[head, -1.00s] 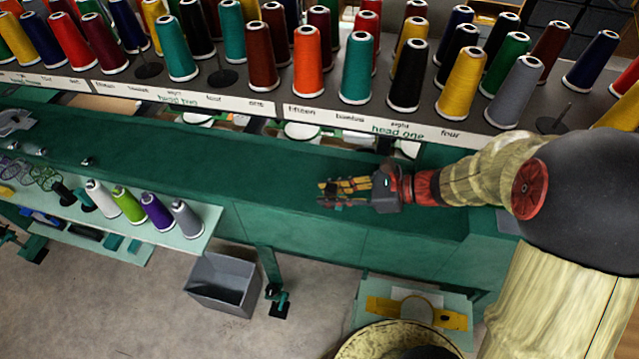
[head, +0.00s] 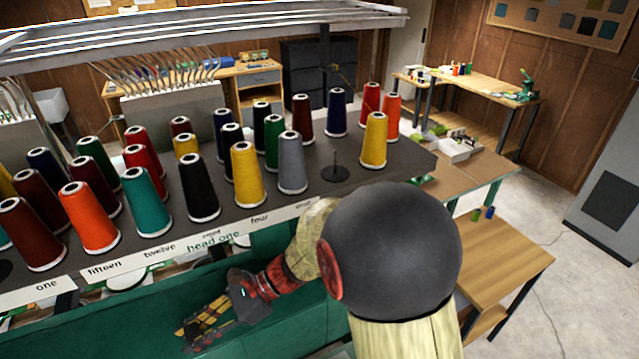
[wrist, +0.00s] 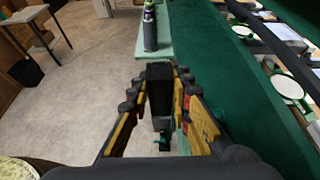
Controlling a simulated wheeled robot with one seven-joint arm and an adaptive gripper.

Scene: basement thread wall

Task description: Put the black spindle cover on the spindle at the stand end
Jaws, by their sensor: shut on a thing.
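My gripper (head: 208,325) is low in the head view, over the green machine bed in front of the thread stand. In the wrist view, its yellow-and-black fingers (wrist: 161,92) are shut on a dark, narrow thing, which looks like the black spindle cover (wrist: 160,74). The cover cannot be made out in the head view. The bare spindle (head: 335,160), a thin dark pin on a round black base, stands near the right end of the stand (head: 400,165). It is between a grey cone and a yellow cone, up and right of my gripper.
The grey cone (head: 292,165) and yellow cone (head: 373,140) stand close beside the spindle. Several more cones fill the stand to the left. A metal rail (head: 200,28) crosses above. A wooden table (head: 500,255) stands at right.

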